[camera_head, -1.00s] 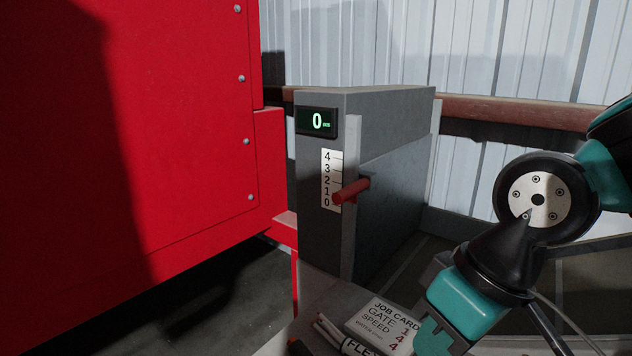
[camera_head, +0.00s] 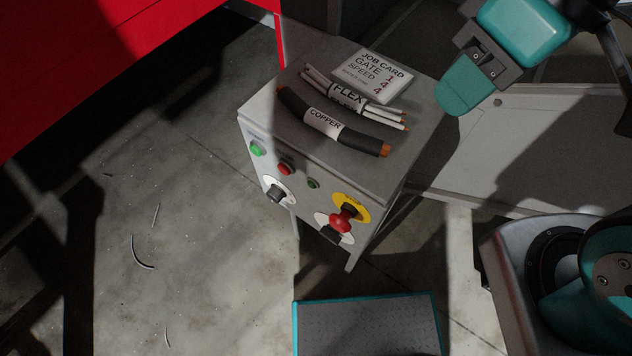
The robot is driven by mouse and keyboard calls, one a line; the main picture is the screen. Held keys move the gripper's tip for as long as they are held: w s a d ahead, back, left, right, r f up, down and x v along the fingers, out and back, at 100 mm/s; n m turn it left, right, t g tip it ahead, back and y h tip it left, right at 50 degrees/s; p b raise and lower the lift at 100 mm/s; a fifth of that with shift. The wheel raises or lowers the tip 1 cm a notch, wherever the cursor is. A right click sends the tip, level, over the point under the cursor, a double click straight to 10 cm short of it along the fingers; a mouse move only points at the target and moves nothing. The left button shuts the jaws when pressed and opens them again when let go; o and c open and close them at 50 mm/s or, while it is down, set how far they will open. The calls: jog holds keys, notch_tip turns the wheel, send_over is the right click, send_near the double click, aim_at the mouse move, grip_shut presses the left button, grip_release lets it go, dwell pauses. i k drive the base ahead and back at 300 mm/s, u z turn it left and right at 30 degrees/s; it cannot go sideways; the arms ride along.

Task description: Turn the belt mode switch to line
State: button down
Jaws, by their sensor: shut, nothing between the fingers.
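The control box (camera_head: 262,120) stands in the middle of the head view, its front panel facing down-left. A dark knob (camera_head: 276,194) on a round white plate sits at the panel's left. A second dark knob (camera_head: 329,236), also on a white plate, sits at the lower right, partly hidden by the red stop button (camera_head: 343,217). The lettering is too small to read, so I cannot tell which knob is the belt mode switch or its setting. My gripper (camera_head: 457,98) is shut and empty, right of the box top, apart from both knobs.
On top lie a COPPER cable (camera_head: 355,138), a FLEX cable bundle (camera_head: 348,95) and a job card (camera_head: 372,72). Open floor (camera_head: 180,240) lies left of the box.

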aim_at(328, 231)
jog(key=u, duration=0.7)
jog(key=k, duration=0.5)
jog(key=u, duration=1.85)
jog(key=k, duration=0.5)
jog(key=z, duration=1.5)
jog(key=i, duration=0.5)
jog(key=u, duration=0.05)
